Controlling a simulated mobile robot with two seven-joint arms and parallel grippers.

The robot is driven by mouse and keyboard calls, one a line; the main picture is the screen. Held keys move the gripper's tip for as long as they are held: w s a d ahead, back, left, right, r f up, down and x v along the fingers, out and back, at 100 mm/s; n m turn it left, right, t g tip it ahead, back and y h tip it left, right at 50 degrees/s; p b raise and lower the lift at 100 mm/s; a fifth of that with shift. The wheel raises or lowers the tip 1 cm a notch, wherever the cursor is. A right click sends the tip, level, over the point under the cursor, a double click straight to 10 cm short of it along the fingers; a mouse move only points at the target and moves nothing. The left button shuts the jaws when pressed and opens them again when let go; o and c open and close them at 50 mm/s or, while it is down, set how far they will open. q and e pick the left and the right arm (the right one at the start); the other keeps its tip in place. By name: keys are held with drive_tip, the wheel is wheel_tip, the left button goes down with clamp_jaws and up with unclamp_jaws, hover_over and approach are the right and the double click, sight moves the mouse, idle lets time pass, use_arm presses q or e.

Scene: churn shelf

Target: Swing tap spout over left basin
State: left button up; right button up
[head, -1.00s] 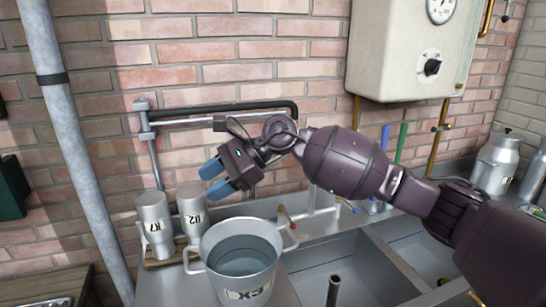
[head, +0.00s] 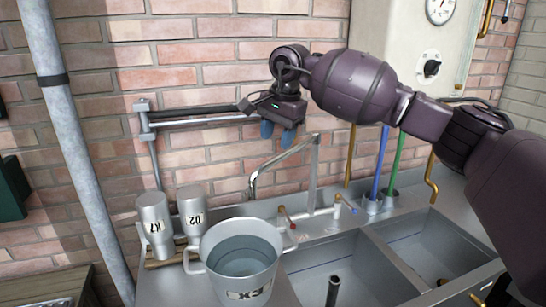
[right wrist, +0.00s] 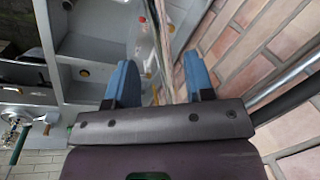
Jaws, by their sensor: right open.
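The metal tap spout (head: 283,158) rises from the sink's back ledge and reaches left, its outlet hanging near the steel bucket rather than over the left basin. The left basin (head: 355,265) lies to the right of and below the outlet, with an upright dark pipe in it. My right gripper (head: 278,132) points down above the spout, close to its upper part; I cannot tell whether they touch. In the right wrist view its blue fingers (right wrist: 160,82) are apart, with a thin metal part showing between them. My left gripper is in no view.
The steel bucket (head: 243,262) of water stands left of the left basin. Two grey jugs (head: 155,222) stand behind it. The right basin (head: 428,248) is beside the left one.

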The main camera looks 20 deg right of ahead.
sight(273, 159)
drive_tip(key=shift+w+a+f, duration=0.1)
drive_tip(key=shift+w+f, duration=0.05)
drive_tip(key=shift+f, duration=0.85)
drive_tip(key=shift+w+a+f, duration=0.15)
drive_tip(key=shift+w+f, duration=0.05)
drive_tip(key=shift+f, duration=0.85)
drive_tip(key=shift+w+a+f, duration=0.1)
drive_tip(key=shift+w+f, duration=0.05)
drive_tip(key=shift+f, duration=0.85)
drive_tip(key=shift+c, duration=0.4)
clamp_jaws()
